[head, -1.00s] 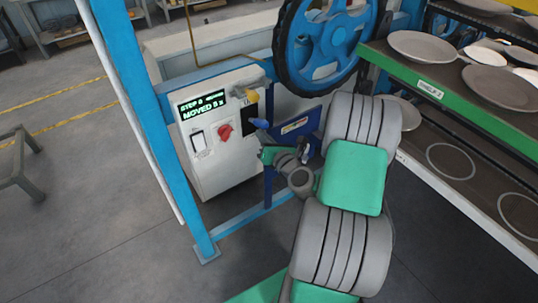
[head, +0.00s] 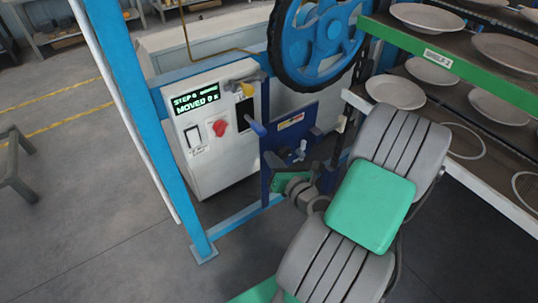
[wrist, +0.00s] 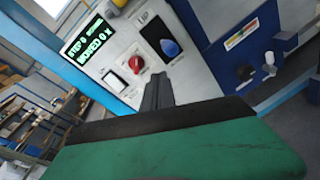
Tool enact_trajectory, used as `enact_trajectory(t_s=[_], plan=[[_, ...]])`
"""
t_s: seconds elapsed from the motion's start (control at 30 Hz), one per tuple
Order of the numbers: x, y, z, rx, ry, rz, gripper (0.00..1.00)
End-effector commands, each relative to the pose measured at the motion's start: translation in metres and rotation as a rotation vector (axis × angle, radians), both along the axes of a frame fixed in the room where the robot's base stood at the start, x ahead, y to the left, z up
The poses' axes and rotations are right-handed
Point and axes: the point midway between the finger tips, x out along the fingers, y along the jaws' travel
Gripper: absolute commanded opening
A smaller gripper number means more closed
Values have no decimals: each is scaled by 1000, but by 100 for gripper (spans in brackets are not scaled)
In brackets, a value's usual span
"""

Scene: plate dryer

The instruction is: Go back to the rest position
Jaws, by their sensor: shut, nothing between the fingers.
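My gripper (head: 272,161) is in front of the blue panel, to the right of the white control box (head: 208,145). In the wrist view its dark fingers (wrist: 157,90) are closed together with nothing between them, and point toward the box's front. The arm's grey and green links hide part of the rack behind. The box has a lit display (head: 196,98), a red knob (head: 219,128), a white rocker switch (head: 193,135) and a blue-tipped lever (head: 257,127). No contact between the fingers and the box is visible.
A blue wheel (head: 322,35) stands behind the box. Racked shelves with plates (head: 395,92) and a green edge (head: 460,68) are at right, close to my arm. A blue post (head: 140,120) stands at left. The blue panel (head: 291,130) is beside the gripper.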

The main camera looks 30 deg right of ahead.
Motion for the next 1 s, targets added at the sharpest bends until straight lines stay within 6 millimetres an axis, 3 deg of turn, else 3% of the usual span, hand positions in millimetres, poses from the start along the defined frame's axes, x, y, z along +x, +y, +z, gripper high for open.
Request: enact_trajectory(t_s=[0.17, 0.27, 0.33, 0.43, 0.53, 0.6, 0.67, 0.7, 0.83, 1.0], plan=[[3, 9, 0, -53, 12, 41, 0], [13, 49, -4, -319, 65, 251, 0], [15, 96, -14, -679, 105, 529, 0], [-1, 145, -30, -1278, 103, 985, 0], [-26, 161, -28, -1820, 26, 1407, 0], [-42, 161, -13, -2145, -59, 1673, 0], [-57, 159, 7, -2362, -145, 1870, 0], [-66, 157, 20, 2422, 198, -1941, 0], [-91, 154, 51, 2146, 290, -1784, 0], [-100, 152, 60, 2063, 319, -1751, 0]])
